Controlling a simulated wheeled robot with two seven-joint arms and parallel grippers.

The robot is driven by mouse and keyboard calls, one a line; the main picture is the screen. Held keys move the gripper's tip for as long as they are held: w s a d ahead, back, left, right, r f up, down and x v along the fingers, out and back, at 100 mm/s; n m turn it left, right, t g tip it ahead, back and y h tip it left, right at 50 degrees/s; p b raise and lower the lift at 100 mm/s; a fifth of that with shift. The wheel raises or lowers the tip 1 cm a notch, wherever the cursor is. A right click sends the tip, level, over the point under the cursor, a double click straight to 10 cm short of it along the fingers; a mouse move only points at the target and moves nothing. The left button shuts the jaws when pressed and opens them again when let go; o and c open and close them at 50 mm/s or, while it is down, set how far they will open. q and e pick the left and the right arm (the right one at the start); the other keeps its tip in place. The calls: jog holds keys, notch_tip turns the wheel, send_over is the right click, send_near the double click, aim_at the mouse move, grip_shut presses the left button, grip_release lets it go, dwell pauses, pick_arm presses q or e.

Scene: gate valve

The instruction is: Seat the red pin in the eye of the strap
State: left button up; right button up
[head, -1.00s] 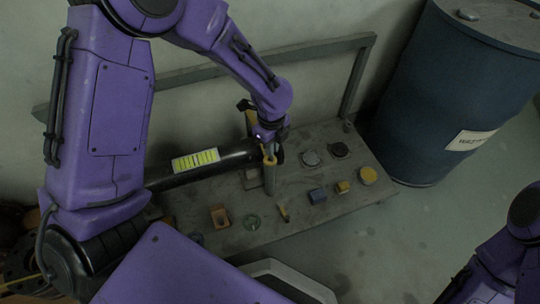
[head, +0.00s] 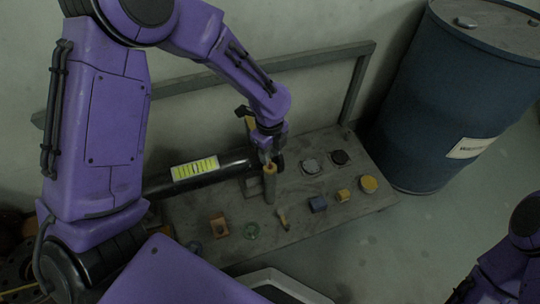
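My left gripper (head: 267,149) points down over the bench, at the right end of a black pipe (head: 205,173) with a yellow striped label. Its fingers are small and dark here, so I cannot tell whether they are open or shut. Just below them stands an upright grey post (head: 269,188) with an orange-yellow top; I cannot tell whether they touch it. I cannot make out a red pin or the strap's eye. A yellowish upright piece (head: 250,125) shows behind the gripper. My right arm is at the lower right edge; its gripper is out of view.
The grey bench (head: 300,226) carries an orange block (head: 218,225), a greenish ring (head: 251,231), a blue block (head: 318,204), a yellow block (head: 343,195), a yellow disc (head: 369,184) and dark round pieces (head: 340,157). A blue drum (head: 445,95) stands at the right. A grey rail runs behind.

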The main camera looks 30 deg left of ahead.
pick_arm(q)
notch_tip(320, 180, up, 8)
jog(key=p, duration=0.3)
jog(key=s+d+f+n+t+h, duration=0.1)
jog(key=s+f+n, duration=0.5)
jog(key=f+n, duration=0.3)
jog(key=s+f+n+t, duration=0.1)
jog(key=s+f+n, duration=0.5)
jog(key=f, duration=0.4)
jog(key=s+a+f+n+y, duration=0.1)
jog(key=s+a+n+y, duration=0.1)
jog(key=s+a+n, duration=0.2)
jog(key=s+a+f+n+t+y, duration=0.1)
jog(key=s+a+n, duration=0.3)
jog(key=s+n, duration=0.4)
jog(key=shift+s+a+f+n+y, duration=0.2)
jog(key=shift+s+f+n+y, duration=0.2)
jog(key=shift+s+f+y, duration=0.25)
pick_arm(e)
notch_tip(320, 180, up, 4)
jog(key=shift+w+d, duration=0.1)
pick_arm(q)
jog(key=shift+w, duration=0.15)
